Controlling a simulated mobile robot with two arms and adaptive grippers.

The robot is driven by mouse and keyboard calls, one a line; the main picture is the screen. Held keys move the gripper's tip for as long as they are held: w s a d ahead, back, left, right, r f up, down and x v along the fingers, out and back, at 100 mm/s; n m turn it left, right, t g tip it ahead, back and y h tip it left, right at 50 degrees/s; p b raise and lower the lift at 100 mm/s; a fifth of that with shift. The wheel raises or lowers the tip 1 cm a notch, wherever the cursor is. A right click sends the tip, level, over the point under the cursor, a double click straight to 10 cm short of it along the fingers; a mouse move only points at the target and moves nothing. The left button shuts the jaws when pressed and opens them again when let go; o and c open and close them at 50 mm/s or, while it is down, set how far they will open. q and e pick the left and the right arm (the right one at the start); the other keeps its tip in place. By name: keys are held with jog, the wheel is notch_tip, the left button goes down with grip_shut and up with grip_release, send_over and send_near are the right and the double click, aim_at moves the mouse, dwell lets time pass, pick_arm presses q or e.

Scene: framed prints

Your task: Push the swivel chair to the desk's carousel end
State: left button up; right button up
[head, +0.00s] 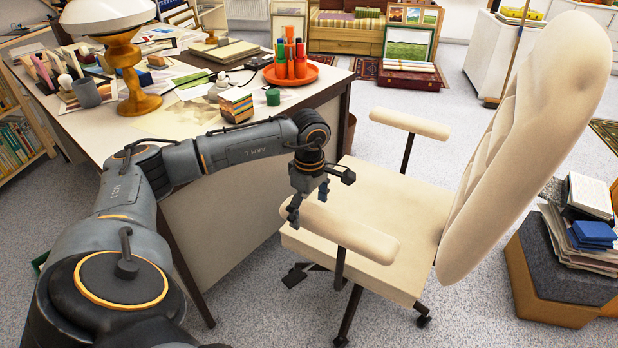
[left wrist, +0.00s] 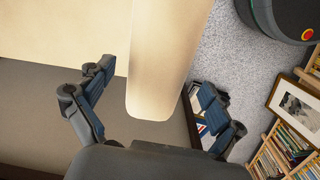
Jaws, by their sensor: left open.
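The cream swivel chair (head: 385,225) stands at the right end of the desk (head: 215,205), its tall back (head: 525,150) to the right and its seat front towards the desk. The orange carousel (head: 291,76), holding red and green bottles, sits on that desk end. My left gripper (head: 308,203) is at the front end of the chair's near armrest (head: 350,235). In the left wrist view, the open fingers (left wrist: 155,108) lie on either side of the armrest's end (left wrist: 160,80). I cannot tell whether they touch it. My right gripper is out of view.
A hexagonal stool (head: 550,275) with books and papers stands right of the chair. A lamp (head: 125,60) and paint things crowd the desk top. A red case (head: 410,75) lies behind on a rug. Grey floor is clear between desk and case.

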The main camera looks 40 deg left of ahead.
pick_arm(q)
notch_tip(320, 180, up, 7)
jog(key=shift+r, duration=0.1)
dwell(0.7)
